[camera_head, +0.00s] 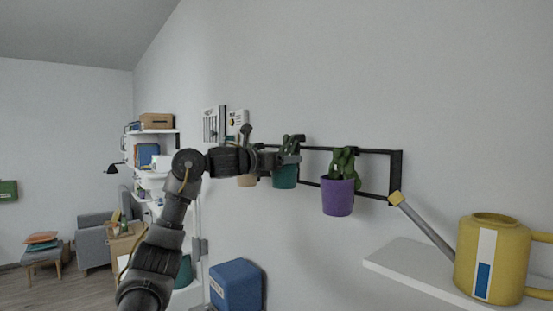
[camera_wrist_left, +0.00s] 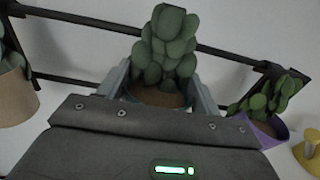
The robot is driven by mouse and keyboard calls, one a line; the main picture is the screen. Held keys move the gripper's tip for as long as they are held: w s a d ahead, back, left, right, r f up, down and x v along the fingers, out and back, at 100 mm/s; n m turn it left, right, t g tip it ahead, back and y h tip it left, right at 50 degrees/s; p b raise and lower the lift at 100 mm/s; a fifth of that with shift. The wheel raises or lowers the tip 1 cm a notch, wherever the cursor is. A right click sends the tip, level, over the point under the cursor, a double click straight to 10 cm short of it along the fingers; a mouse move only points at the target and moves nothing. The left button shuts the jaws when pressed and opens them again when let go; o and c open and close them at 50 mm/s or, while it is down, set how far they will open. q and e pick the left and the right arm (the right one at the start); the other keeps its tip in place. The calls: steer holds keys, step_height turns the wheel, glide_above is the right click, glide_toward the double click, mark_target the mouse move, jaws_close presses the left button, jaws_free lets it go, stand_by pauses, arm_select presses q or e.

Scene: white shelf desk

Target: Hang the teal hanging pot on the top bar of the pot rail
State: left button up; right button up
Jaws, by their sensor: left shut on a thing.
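The teal hanging pot (camera_head: 285,177) holds a green plant and appears upright in front of the black pot rail (camera_head: 396,172). My left gripper (camera_head: 290,160) is shut on it near its rim. In the left wrist view, the gripper's two fingers (camera_wrist_left: 162,92) flank the pot, and brown soil and the plant (camera_wrist_left: 165,48) show between them. The rail's top bar (camera_wrist_left: 105,24) passes behind the plant there. I cannot tell whether the pot's hook touches the bar. My right gripper is not in view.
A purple pot (camera_head: 338,198) hangs on the rail to the right. A tan pot (camera_wrist_left: 17,95) is to the left. A yellow watering can (camera_head: 492,260) stands on a white shelf (camera_head: 405,260) at lower right, its spout reaching toward the rail's right end.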

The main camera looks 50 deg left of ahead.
arm_select(q)
steer(key=shift+w+r, duration=0.1)
steer(key=shift+w, duration=0.4)
steer(key=shift+w+d, duration=0.1)
steer(key=shift+w, duration=0.1)
steer(key=shift+c, duration=0.6)
steer(key=shift+s+f+b, duration=0.2)
steer(key=shift+f+b, duration=0.4)
steer(key=shift+f, duration=0.2)
steer(key=shift+f+b, duration=0.3)
steer(key=shift+f, duration=0.25)
steer(key=o, duration=1.6)
steer(key=shift+w, duration=0.15)
steer(key=shift+f, duration=0.1)
steer(key=s+b, duration=0.1)
steer(key=s, duration=0.2)
steer(key=s+b, duration=0.1)
steer(key=s, duration=0.3)
steer(key=s+a+b, duration=0.1)
steer(key=s+b, duration=0.1)
steer(key=s, duration=0.1)
steer(key=shift+s, duration=0.4)
